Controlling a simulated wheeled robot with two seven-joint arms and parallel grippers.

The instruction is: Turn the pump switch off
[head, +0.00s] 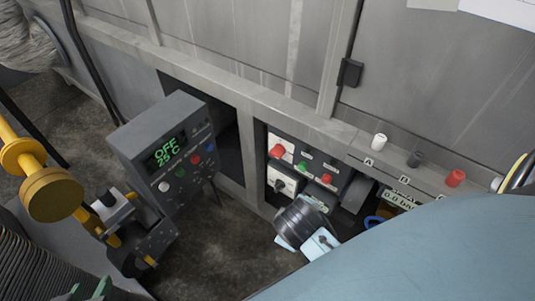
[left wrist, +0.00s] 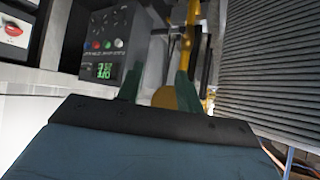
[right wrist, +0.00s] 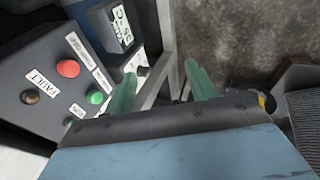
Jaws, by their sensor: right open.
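A low panel in the head view carries a red button (head: 277,151), a green button (head: 303,167), a second red button (head: 326,179) and a dark rotary knob (head: 280,186) on a white plate. Its labels are too small to read, so I cannot tell which control is the pump switch. My left gripper (head: 92,289) is at the lower left, away from the panel; its fingers stand apart in the left wrist view (left wrist: 158,88). My right gripper (right wrist: 163,88) is open and empty, facing a panel with a red button (right wrist: 68,68); my arm may hide it in the head view.
A grey controller box (head: 165,150) reads "OFF 25 C". Yellow pipework with a round disc (head: 52,194) stands at the left. A ledge holds white, dark and red knobs (head: 455,178). Floor (head: 215,245) shows between.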

